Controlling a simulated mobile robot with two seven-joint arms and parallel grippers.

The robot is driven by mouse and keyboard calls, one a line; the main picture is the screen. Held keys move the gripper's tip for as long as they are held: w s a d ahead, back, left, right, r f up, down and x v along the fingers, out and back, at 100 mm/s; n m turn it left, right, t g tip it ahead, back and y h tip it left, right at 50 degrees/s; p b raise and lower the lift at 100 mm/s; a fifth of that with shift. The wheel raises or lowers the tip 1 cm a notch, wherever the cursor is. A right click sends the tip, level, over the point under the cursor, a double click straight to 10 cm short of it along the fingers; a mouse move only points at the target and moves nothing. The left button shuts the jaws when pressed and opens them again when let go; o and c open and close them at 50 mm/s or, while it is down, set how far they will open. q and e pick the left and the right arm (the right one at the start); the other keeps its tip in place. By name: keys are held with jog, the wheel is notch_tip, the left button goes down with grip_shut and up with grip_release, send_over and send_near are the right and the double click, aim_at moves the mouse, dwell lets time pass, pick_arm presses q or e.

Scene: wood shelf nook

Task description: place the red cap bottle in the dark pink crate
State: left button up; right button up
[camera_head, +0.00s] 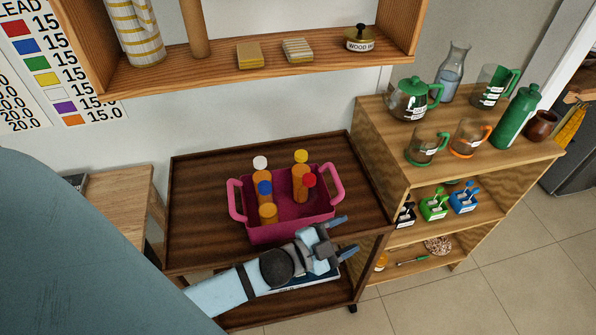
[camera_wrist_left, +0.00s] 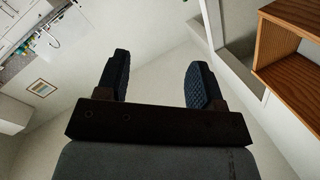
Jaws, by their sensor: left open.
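The dark pink crate (camera_head: 290,232) stands on the dark brown cart top and holds several orange bottles. The red cap bottle (camera_head: 309,181) is inside the crate at its right side, in front of a yellow cap bottle (camera_head: 301,157); its body is partly hidden. White cap (camera_head: 260,162) and blue cap (camera_head: 265,188) bottles and another yellowish-capped one are at the crate's left. My left gripper (camera_head: 343,236) is just right of and in front of the crate, pointing right, open and empty. Its two spread fingers show in the left wrist view (camera_wrist_left: 158,85) with nothing between them. My right gripper is not in view.
The dark cart (camera_head: 200,200) has raised edges and a lower shelf. A wooden shelf unit (camera_head: 400,150) with a teapot (camera_head: 412,100), mugs and a green bottle (camera_head: 517,115) stands close on the right. A wall shelf (camera_head: 200,75) hangs above. The cart top left of the crate is clear.

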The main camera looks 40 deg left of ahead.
pick_arm(q)
jog(key=s+a+f+n+g+y, duration=0.2)
jog(key=s+f+n, duration=0.2)
jog(key=s+f, duration=0.1)
jog(key=s+a+f+n+g+y, duration=0.1)
jog(key=s+f+n+g+y, duration=0.1)
jog(key=s+f+n, duration=0.3)
notch_tip(320, 180, down, 3)
jog(key=shift+s+a+f+g, duration=0.1)
jog(key=shift+s+a+g, duration=0.25)
jog(key=shift+s+g, duration=0.25)
jog(key=shift+s, duration=0.1)
notch_tip(320, 180, up, 3)
jog(key=p, duration=0.3)
jog(key=shift+a+r+y, duration=0.15)
jog(key=shift+r+y, duration=0.05)
jog(key=shift+y, duration=0.1)
